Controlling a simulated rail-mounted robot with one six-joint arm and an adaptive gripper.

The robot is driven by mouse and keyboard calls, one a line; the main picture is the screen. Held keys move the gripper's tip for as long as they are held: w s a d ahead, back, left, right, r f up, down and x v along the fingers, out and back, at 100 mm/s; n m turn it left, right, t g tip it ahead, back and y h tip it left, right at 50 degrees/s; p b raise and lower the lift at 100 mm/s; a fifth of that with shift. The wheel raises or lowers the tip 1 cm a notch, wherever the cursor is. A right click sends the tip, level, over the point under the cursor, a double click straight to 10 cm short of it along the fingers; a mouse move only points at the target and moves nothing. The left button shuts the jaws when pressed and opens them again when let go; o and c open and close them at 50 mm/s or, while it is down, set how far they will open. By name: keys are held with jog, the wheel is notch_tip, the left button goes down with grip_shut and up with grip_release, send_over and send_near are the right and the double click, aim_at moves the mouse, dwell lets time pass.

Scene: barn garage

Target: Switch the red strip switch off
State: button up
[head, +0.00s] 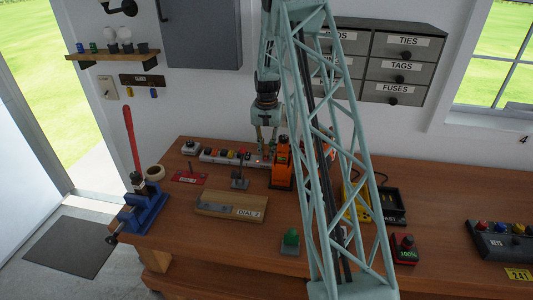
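A pale power strip (227,156) with several small coloured switches lies at the back of the wooden workbench. The switches are tiny here, so I cannot tell for sure which is the red one or whether it is on or off. My gripper (266,150) points down over the right end of the strip, its two fingers apart with nothing visible between them. I cannot tell whether the fingertips touch the strip. The strip's far right end is partly hidden by the gripper and an orange device.
The orange device (281,165) stands close to the right of my gripper. In front are a small grey stand (239,178), a red plate (189,177) and a wooden dial block (229,206). A blue vise (143,205) is at the left edge. Grey drawers (405,47) hang above.

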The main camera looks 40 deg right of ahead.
jog(key=shift+c, duration=1.4)
jog(key=shift+b, duration=0.35)
jog(key=shift+s+a+t+h+b, duration=0.2)
jog(key=shift+t+h+b, duration=0.5)
jog(key=shift+b, duration=1.45)
jog(key=shift+s+a+r+t+h+b, duration=0.15)
jog(key=shift+t+h+b, duration=0.5)
jog(key=shift+b, duration=2.6)
jog(key=o, duration=0.9)
jog(key=shift+c, duration=0.2)
jog(key=shift+r, duration=0.15)
